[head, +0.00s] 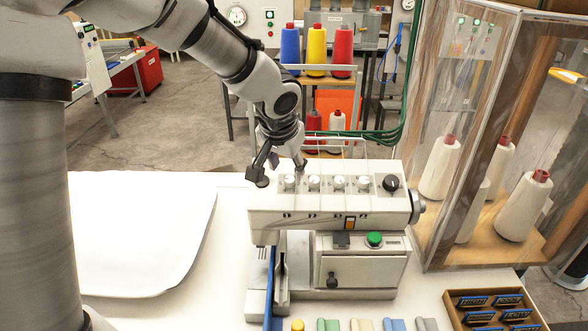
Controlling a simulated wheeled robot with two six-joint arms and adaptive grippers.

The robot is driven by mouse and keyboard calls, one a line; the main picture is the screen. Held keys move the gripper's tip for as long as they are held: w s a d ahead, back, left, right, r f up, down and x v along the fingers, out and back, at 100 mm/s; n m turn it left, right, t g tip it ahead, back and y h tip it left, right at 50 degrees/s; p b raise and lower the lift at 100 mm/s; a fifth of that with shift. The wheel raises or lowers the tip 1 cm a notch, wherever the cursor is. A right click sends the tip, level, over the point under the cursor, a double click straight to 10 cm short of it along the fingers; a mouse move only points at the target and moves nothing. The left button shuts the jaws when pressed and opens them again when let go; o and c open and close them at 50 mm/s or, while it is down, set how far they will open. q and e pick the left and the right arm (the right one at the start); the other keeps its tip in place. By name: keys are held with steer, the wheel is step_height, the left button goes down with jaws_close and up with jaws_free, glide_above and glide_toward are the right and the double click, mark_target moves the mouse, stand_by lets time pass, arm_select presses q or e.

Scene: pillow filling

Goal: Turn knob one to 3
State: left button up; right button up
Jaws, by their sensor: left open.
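The machine (330,215) has a row of white knobs along its top, with a larger black knob (391,183) at the right end. The leftmost white knob (289,182), which I take as knob one, sits near the machine's left end. My left gripper (278,172) is open and points down there. One finger is left of this knob, at the machine's left edge; the other is just behind and right of it. I cannot tell whether either finger touches it. The knob's setting is too small to read. My right gripper is not in view.
Other white knobs (314,183) stand close to the right of the leftmost one. Thin threads rise from the machine's top. A clear-walled cabinet (470,130) with white thread cones stands at the right. A white pillow-like sheet (140,235) lies on the table at the left.

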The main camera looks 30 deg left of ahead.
mark_target(290, 178)
arm_select(q)
steer(key=f, duration=0.3)
steer(key=shift+w+a, duration=0.2)
steer(key=shift+a, duration=0.1)
steer(key=shift+w+a+f, duration=0.1)
steer(key=shift+w+f, duration=0.9)
steer(key=shift+w, duration=0.2)
steer(key=shift+s+r, duration=0.15)
steer(key=shift+s, duration=0.1)
steer(key=shift+s+r, duration=0.15)
steer(key=shift+s, duration=0.05)
steer(key=c, duration=0.4)
steer(key=shift+s, duration=0.1)
jaws_close()
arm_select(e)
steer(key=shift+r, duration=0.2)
